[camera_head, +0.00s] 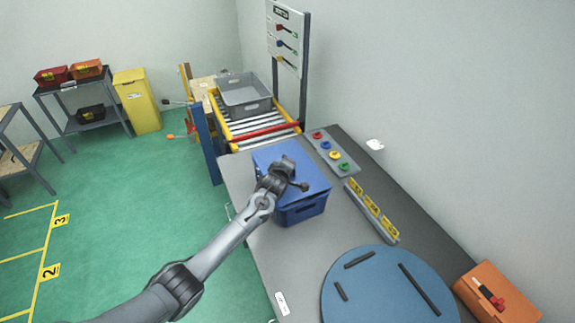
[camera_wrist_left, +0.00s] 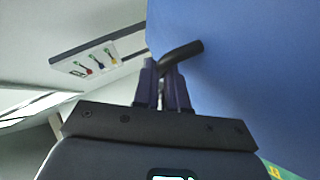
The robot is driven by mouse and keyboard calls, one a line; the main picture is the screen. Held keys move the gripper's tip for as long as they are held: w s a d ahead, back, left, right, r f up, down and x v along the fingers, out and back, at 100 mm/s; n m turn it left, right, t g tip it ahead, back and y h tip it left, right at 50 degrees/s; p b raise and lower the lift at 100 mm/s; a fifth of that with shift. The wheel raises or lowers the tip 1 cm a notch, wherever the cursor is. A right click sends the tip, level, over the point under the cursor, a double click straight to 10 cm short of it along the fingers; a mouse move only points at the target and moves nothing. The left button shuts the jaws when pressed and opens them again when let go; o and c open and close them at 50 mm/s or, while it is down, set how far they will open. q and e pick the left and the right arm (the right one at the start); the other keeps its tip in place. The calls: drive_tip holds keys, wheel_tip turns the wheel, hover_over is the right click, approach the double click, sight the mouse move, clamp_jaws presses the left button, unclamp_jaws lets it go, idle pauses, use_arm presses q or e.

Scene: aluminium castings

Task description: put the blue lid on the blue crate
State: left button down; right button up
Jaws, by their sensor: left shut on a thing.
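The blue lid (camera_head: 312,178) lies over the top of the blue crate (camera_head: 298,214) on the grey bench. Its outline roughly matches the crate's, but I cannot tell whether it rests on the rim or is held just above it. My left gripper (camera_head: 292,182) is at the lid's middle, shut on its dark handle (camera_head: 305,187). In the left wrist view the gripper (camera_wrist_left: 164,82) has the dark bent handle (camera_wrist_left: 182,52) at its fingertips, with the lid's blue surface (camera_wrist_left: 250,70) beside it. My right gripper is not in view.
A roller conveyor with a grey tray (camera_head: 245,97) stands beyond the crate. A strip with coloured knobs (camera_head: 334,155) and a yellow-labelled bar (camera_head: 371,211) lie right of it. A blue round plate (camera_head: 385,285) and an orange case (camera_head: 497,295) are nearer.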

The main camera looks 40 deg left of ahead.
use_arm(q)
drive_tip(key=shift+f+b, duration=0.65)
drive_tip(key=shift+f, duration=0.35)
drive_tip(key=c, duration=1.1)
unclamp_jaws()
drive_tip(key=shift+s+d+r, duration=0.2)
drive_tip(key=shift+s+d, duration=0.05)
drive_tip(key=shift+s, duration=0.2)
drive_tip(key=p+v, duration=0.1)
drive_tip(key=v, duration=0.8)
drive_tip(key=shift+s, duration=0.1)
drive_tip(key=shift+s+d+r, duration=0.1)
drive_tip(key=shift+s+d, duration=0.05)
drive_tip(key=shift+s, duration=0.1)
drive_tip(key=shift+r, duration=0.1)
